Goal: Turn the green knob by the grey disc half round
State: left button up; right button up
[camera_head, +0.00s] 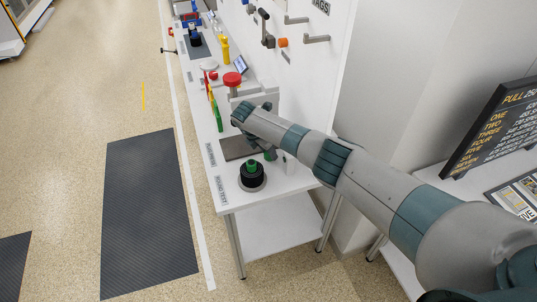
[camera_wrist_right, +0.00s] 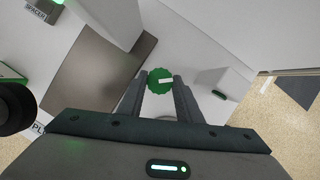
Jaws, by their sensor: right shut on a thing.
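The green knob (camera_wrist_right: 157,76) has a scalloped edge and a pale pointer mark that points to the right in the wrist view. My right gripper (camera_wrist_right: 160,84) is shut on it, with one dark finger on each side. I cannot make out the grey disc clearly; the gripper body hides part of the panel below the knob. My left gripper is not in view.
A black round part with a green top (camera_head: 252,174) stands at the bench's near end; a dark square plate (camera_wrist_right: 96,68) lies beside the knob. A red-topped part (camera_head: 232,80) and bottles stand farther along. The floor left of the bench is open.

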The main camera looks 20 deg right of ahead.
jog(key=m+b, duration=0.1)
jog(key=b, duration=0.1)
jog(key=m+g+b, duration=0.1)
jog(key=m, duration=0.1)
jog(key=m+g+b, duration=0.1)
jog(key=m+b, duration=0.1)
jog(key=shift+w+f+b, duration=0.25)
jog(key=shift+b, duration=0.1)
jog(key=shift+r+m+g+h+b, duration=0.3)
jog(key=shift+m+g+b, duration=0.1)
jog(key=shift+m+b, duration=0.7)
jog(key=o, duration=1)
jog(key=shift+o, duration=0.2)
